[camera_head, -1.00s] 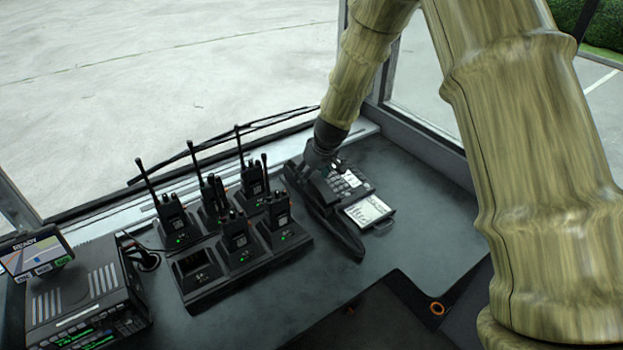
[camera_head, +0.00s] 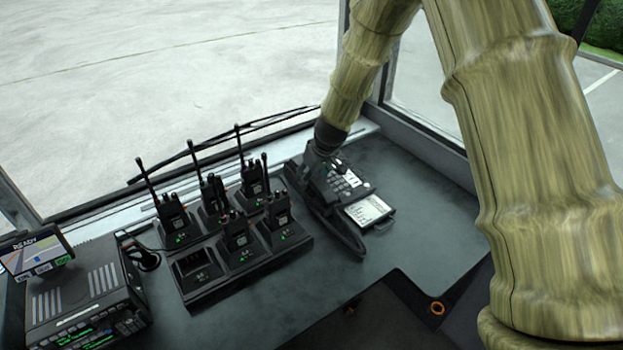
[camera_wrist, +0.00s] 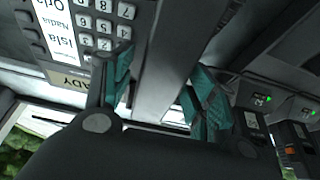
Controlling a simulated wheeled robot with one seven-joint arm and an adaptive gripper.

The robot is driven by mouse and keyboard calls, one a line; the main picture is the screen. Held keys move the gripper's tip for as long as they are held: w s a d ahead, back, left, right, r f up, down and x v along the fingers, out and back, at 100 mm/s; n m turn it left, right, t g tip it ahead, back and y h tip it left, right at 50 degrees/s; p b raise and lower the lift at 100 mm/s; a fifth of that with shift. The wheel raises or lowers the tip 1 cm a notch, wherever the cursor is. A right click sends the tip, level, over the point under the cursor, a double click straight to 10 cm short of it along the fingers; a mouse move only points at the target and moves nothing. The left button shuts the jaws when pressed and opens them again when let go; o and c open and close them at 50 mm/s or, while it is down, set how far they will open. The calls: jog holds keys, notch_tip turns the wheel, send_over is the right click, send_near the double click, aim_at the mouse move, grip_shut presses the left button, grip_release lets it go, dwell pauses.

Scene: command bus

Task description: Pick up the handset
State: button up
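The handset is a long dark bar on the left side of the desk phone (camera_head: 345,182). In the head view its near end (camera_head: 345,235) shows, while my gripper (camera_head: 322,170) covers part of its far end. In the wrist view the grey handset (camera_wrist: 172,62) runs between the two teal-padded fingers of my gripper (camera_wrist: 160,68). The fingers are spread, one on each side of it, with a narrow gap visible by the left pad. Contact at the right pad is unclear. The phone's keypad (camera_wrist: 97,27) lies left of the fingers.
A charger rack (camera_head: 215,285) with several upright radios and antennas stands left of the phone. A radio console (camera_head: 85,305) with a small screen is at far left. The window frame runs behind. Bare desk (camera_head: 425,215) lies right of the phone.

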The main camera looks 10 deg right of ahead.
jog(key=c, duration=0.9)
